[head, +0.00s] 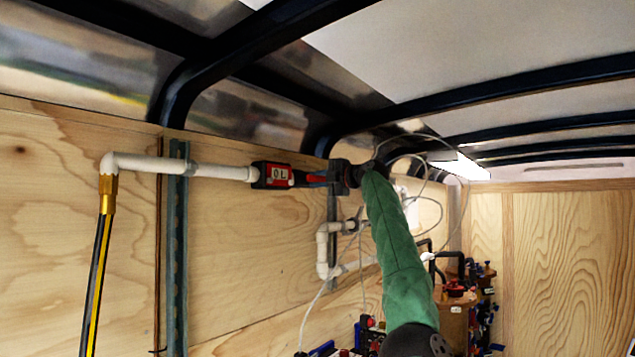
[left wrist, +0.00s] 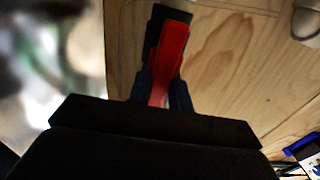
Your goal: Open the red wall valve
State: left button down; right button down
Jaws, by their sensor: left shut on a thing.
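The red wall valve (head: 274,175) has a red and black body with a white label and sits on the white pipe along the plywood wall. Its red handle (head: 316,178) points right, roughly in line with the pipe. My left gripper (head: 334,177), on a green-sleeved arm, is at the handle's right end and shut on it. In the left wrist view the red handle (left wrist: 170,62) runs up from between the dark fingers (left wrist: 162,92). The gripper hides the handle's far end. My right gripper is not in view.
The white pipe (head: 215,171) runs left to an elbow and a black-yellow hose (head: 98,270). A metal wall post (head: 177,250) stands left of the valve. Dark ceiling ribs (head: 235,52) pass close above. White pipe fittings (head: 322,250) and loose cables hang below the gripper.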

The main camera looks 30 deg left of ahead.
aim_at(320, 180)
pick_arm(q)
jog(key=shift+r, duration=0.1)
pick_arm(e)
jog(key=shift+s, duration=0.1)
pick_arm(q)
jog(key=c, duration=1.3)
grip_release()
jog(key=shift+w, duration=0.15)
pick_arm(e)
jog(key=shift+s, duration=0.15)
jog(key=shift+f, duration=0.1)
pick_arm(q)
jog(key=shift+d, duration=0.25)
jog(key=d+b, duration=0.1)
jog(key=d, duration=0.2)
jog(key=d+b, duration=0.2)
jog(key=d, duration=0.1)
jog(key=shift+f, duration=0.2)
jog(key=shift+d+r, duration=0.1)
jog(key=shift+d, duration=0.6)
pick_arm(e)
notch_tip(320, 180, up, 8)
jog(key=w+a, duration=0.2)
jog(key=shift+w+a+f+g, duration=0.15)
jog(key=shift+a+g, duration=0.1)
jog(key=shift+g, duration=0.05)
